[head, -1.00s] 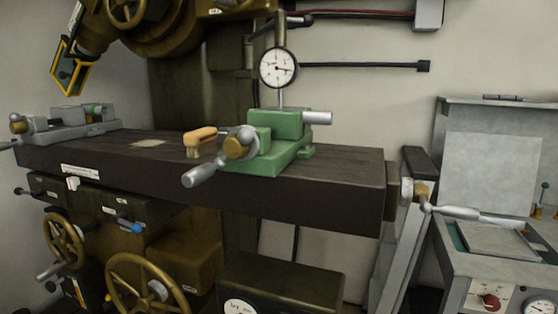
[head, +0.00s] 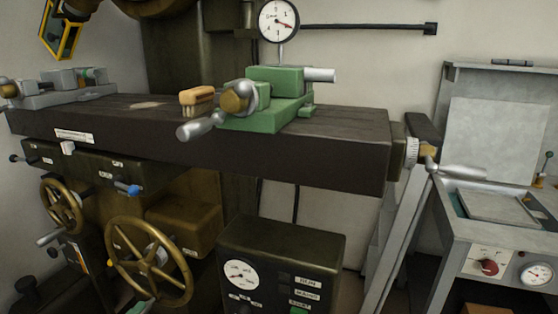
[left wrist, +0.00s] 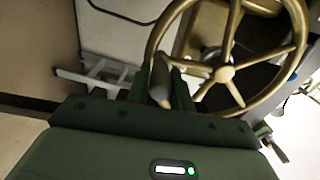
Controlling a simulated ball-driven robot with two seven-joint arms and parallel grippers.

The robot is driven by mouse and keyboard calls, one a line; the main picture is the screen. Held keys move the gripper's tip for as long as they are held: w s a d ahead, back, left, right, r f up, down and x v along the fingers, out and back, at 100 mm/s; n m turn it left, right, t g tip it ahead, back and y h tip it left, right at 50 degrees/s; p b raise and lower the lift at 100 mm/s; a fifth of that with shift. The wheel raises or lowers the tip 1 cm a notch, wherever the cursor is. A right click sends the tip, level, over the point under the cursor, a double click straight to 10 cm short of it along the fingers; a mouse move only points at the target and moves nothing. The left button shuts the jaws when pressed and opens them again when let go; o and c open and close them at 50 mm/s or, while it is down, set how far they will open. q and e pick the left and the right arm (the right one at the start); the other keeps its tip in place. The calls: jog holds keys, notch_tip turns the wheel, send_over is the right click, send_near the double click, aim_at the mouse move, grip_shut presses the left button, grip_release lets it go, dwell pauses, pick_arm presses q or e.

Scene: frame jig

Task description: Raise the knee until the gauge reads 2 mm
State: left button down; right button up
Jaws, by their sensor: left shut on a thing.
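The dial gauge (head: 279,20) stands above the green vise (head: 265,112) on the dark machine table (head: 330,163). Its spindle reaches down to the vise top; contact is too small to tell. Its red needle points right and slightly down; the numbers are too small to read surely. Below the table are a large brass handwheel (head: 118,239) and a smaller one (head: 47,191). In the left wrist view, my left gripper (left wrist: 160,88) is shut on a tapered grey handle (left wrist: 160,77) beside a brass handwheel (left wrist: 226,74). I cannot tell which wheel this is. My right gripper is out of view.
A wooden-handled brush (head: 198,97) lies on the table left of the green vise. A grey vise (head: 62,92) is at the table's left end. A control box (head: 285,245) stands below, and a grey bench (head: 500,232) is at the right.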

pick_arm(q)
jog(key=c, duration=1.1)
grip_release()
jog(key=shift+a+f, duration=0.1)
jog(key=shift+a, duration=0.25)
jog(key=shift+d, duration=0.15)
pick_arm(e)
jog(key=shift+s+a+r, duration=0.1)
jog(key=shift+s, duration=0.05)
pick_arm(q)
jog(key=p+v, duration=0.2)
jog(key=v, duration=0.5)
jog(key=shift+s, duration=0.15)
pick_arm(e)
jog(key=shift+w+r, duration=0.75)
